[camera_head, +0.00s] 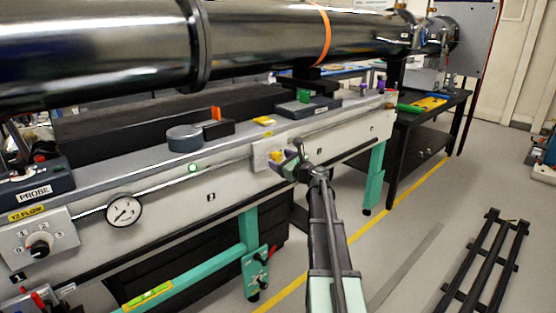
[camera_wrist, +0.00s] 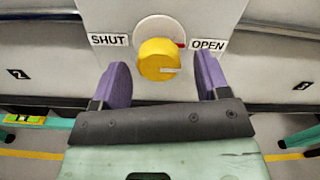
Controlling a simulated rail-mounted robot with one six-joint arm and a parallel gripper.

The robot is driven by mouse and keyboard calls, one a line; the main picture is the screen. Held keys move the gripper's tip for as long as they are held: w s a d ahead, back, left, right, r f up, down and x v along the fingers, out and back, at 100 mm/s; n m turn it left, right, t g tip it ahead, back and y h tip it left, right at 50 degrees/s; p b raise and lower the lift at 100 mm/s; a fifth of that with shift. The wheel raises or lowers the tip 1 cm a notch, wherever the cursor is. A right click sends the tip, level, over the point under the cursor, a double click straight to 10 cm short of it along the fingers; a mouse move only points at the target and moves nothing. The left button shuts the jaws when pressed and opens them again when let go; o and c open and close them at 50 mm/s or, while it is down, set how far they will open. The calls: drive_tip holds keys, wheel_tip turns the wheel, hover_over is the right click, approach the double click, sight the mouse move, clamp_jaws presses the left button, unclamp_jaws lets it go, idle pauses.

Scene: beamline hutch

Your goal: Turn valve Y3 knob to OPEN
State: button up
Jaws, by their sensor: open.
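The valve knob (camera_wrist: 158,62) is yellow and round, on a white round plate in the wrist view. A white pointer mark on its face points right and slightly down, below the OPEN label (camera_wrist: 208,45). The SHUT label (camera_wrist: 108,40) is on the left. A small red mark shows at the plate's right edge. My gripper (camera_wrist: 160,82) is open, its two purple fingers on either side of the knob's lower part, with gaps; I cannot tell whether the tips reach around it. In the head view, my gripper (camera_head: 287,163) is at the pale valve panel (camera_head: 262,155), hiding most of the knob.
A pressure gauge (camera_head: 124,211) and a T2 FLOW dial (camera_head: 40,246) are on the bench front to the left. The large dark pipe (camera_head: 270,35) runs above the bench. A teal bench leg (camera_head: 374,180) stands to the right.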

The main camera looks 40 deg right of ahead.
drive_tip(key=s, duration=0.9)
drive_tip(key=shift+d, duration=0.45)
